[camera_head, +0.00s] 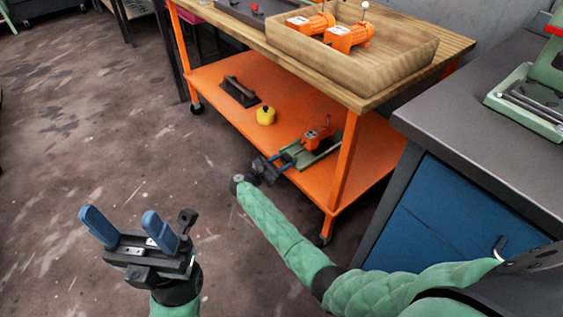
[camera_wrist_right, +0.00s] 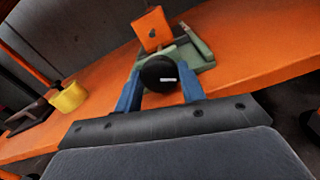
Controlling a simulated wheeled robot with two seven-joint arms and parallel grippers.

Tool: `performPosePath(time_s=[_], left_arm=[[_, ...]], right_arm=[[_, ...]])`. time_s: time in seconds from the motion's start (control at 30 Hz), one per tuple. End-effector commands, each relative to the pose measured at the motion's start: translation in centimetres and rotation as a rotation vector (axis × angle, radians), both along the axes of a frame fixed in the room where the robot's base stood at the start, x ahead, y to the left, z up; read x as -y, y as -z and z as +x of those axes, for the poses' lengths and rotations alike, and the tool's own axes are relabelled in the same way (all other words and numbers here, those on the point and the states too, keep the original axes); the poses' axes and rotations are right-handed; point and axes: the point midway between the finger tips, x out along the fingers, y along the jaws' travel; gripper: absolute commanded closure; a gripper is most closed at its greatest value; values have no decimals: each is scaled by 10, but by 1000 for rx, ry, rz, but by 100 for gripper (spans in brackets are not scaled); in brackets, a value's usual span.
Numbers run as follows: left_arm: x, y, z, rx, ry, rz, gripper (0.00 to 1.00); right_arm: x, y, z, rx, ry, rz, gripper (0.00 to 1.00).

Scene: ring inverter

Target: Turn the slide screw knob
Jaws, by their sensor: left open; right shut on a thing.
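My right gripper (camera_wrist_right: 158,88) is shut on the knob, one blue finger on each side. In the head view my right gripper (camera_head: 280,163) reaches the near end of the device, and the knob is hidden there. My left gripper (camera_head: 124,229) is open and empty over the floor.
The orange lower shelf (camera_head: 225,80) also holds a yellow round object (camera_head: 265,115) and a dark block with a handle (camera_head: 240,92). A cart leg (camera_head: 343,165) stands close to the right of the device. A wooden tray (camera_head: 400,65) with orange motors is on the tabletop above. A blue cabinet (camera_head: 450,215) stands at right.

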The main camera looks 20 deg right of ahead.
Motion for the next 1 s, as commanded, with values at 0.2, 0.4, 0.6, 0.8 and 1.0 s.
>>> performPosePath(time_s=[0.2, 0.4, 0.6, 0.8, 1.0], left_arm=[[-1, 4, 0, -4, 1, 11, 38], [1, 4, 0, -5, 6, 4, 38], [1, 2, 0, 0, 7, -5, 38], [1, 1, 1, 0, 5, -12, 38], [1, 1, 1, 0, 5, -8, 38]], right_arm=[[0, 1, 0, 175, 0, 63, 83], [0, 1, 0, 278, 0, 101, 83], [0, 1, -1, 297, 0, 108, 83], [0, 1, -1, 295, 0, 107, 56], [0, 1, -1, 295, 0, 107, 38]])
